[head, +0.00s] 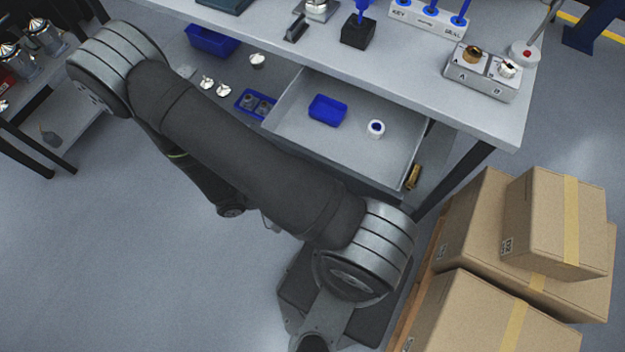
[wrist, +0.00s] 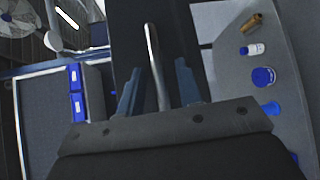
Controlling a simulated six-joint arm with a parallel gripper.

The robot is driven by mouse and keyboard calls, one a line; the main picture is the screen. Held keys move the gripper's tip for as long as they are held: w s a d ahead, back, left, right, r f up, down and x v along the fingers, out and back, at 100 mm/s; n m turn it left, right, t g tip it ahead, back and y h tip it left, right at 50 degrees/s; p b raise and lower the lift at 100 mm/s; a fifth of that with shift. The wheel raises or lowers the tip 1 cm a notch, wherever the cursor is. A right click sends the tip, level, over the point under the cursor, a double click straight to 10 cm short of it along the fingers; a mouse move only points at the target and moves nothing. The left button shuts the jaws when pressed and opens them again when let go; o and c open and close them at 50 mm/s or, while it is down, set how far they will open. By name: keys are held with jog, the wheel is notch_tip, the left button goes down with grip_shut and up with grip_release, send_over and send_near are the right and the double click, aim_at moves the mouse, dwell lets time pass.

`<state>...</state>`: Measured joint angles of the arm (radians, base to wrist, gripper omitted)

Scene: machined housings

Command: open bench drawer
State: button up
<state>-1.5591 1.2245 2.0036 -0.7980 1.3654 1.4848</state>
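The bench drawer (head: 290,118) stands pulled out from under the bench top in the head view, its inside showing. A blue tray (head: 328,110) and a small white round item with a blue centre (head: 376,128) lie in it. My arm covers part of the drawer front. In the wrist view a metal bar handle (wrist: 153,48) runs between the two fingers of my gripper (wrist: 159,70). Gaps show on both sides of the bar, so the fingers look open around it. My gripper is mostly hidden behind my arm in the head view.
The bench top (head: 405,75) carries a black block (head: 358,31), a labelled rack (head: 428,17) and a fixture marked A and B (head: 484,70). Cardboard boxes (head: 480,225) stand on a pallet at the right. The floor (head: 100,250) at the left front is clear.

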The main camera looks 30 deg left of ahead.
jog(key=v, duration=1.7)
jog(key=shift+s, duration=0.2)
jog(key=x, duration=1.7)
jog(key=shift+w, duration=0.2)
jog(key=v, duration=1.7)
jog(key=shift+s, duration=0.2)
jog(key=shift+x, duration=8.8)
jog(key=shift+w+a, duration=0.15)
jog(key=shift+w, duration=0.1)
